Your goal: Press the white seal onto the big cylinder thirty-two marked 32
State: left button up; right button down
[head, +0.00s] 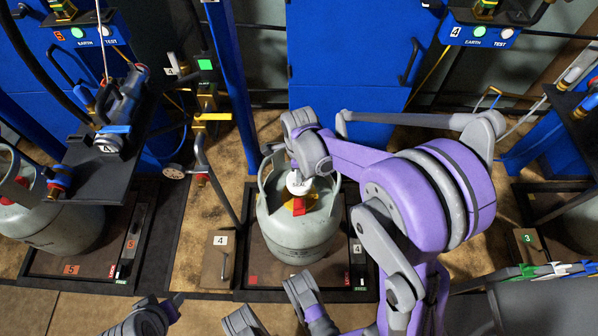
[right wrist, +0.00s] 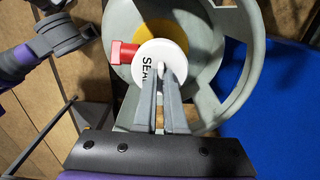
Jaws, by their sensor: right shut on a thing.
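The round white seal (right wrist: 148,58), lettered "SEAL", is over the cylinder's valve, inside the collar (right wrist: 237,95); the seal also shows in the head view (head: 298,183). My right gripper (right wrist: 163,76) is shut on the seal from above, fingers pointing down. Whether the seal touches the valve, I cannot tell. The red and yellow valve parts (right wrist: 124,53) show beside and behind it. My left gripper's jaws are not visible.
Grey-green cylinder (head: 55,228) stands at station 5 on the left. A black shelf (head: 115,165) with a device is left of centre. A blue cabinet (head: 345,65) and blue post (head: 232,90) stand behind. My arm parts cross the front and right.

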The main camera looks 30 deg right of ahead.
jog(key=c, duration=0.9)
grip_release()
jog(key=shift+f, duration=0.1)
notch_tip(320, 180, up, 11)
jog(key=p, duration=0.3)
